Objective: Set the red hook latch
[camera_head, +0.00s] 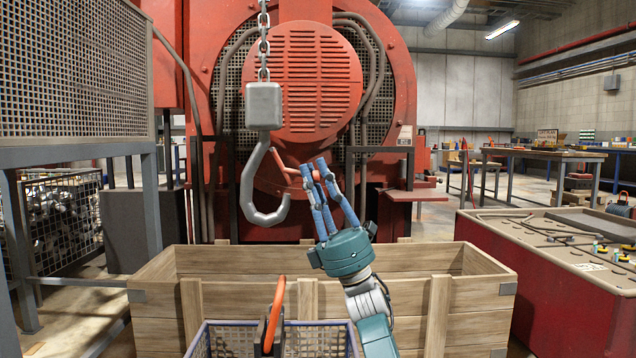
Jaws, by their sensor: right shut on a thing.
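A grey metal hook (250,195) hangs with its grey block (263,106) from a chain (263,45) in the middle left. The red latch (284,166) is a thin bar that runs from the hook's upper opening down to the right, to my fingers. My right gripper (316,172), blue fingers on a teal palm, reaches up from below, right of the hook. It is shut on the latch's outer end. The fingers partly hide that end. The latch stands out at an angle from the hook, its outer end apart from the hook's tip. My left gripper is out of view.
A wooden crate (398,297) stands below the hook. A wire basket (322,337) with an orange loop (277,308) stands in front of it. A large red machine (395,110) fills the back. A red bench (560,285) is at right, a mesh guard (75,75) at left.

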